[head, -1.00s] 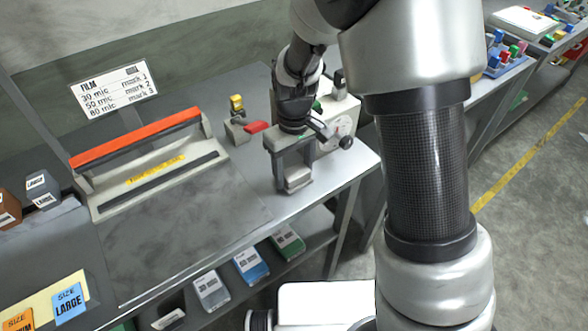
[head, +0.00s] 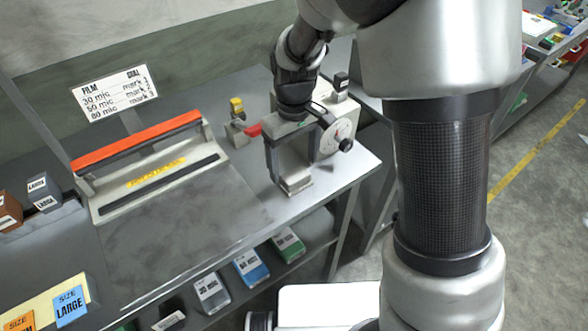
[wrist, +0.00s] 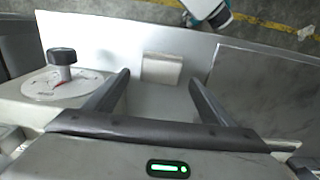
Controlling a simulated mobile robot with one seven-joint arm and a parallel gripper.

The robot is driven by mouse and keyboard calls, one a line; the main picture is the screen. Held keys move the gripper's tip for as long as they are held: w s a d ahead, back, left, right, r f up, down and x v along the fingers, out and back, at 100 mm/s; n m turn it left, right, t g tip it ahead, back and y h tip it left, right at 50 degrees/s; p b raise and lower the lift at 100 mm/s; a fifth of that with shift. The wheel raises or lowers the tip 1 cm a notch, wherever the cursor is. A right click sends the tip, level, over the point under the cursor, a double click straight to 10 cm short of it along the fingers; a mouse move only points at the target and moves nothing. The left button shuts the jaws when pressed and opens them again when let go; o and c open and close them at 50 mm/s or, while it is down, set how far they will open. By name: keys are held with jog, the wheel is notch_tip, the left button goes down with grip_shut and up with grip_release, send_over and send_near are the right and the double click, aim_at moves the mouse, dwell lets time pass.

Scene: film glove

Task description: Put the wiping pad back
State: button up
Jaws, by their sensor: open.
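The wiping pad appears to be the small pale block (head: 297,184) on the metal bench near its right front edge. In the wrist view the pad (wrist: 162,69) lies between and slightly beyond my fingertips, with a gap on each side. My gripper (head: 290,172) points down over it, fingers apart and empty; it also shows in the wrist view (wrist: 160,80). The fingers partly hide the pad in the head view. I cannot tell the exact height of the fingertips above the bench.
A dial unit with a black knob (head: 346,145) stands close to the right of my gripper. A sealer with an orange bar (head: 135,139) stands to the left. A yellow-topped block (head: 237,107) is behind. Boxes (head: 251,268) sit on the lower shelf. The bench front is clear.

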aim_at(294, 172)
jog(key=s+d+r+m+t, duration=0.1)
jog(key=s+d+r+m, duration=0.15)
jog(key=r, duration=0.65)
jog(key=s+d+r+m+t, duration=0.1)
jog(key=s+d+r, duration=0.3)
jog(key=r, duration=0.4)
jog(key=s+d+r+m+t, duration=0.3)
jog(key=s+d, duration=0.3)
jog(key=s, duration=0.4)
jog(key=shift+s+d+r+t, duration=0.2)
jog(key=shift+s+r+t, duration=0.1)
jog(key=shift+s, duration=0.1)
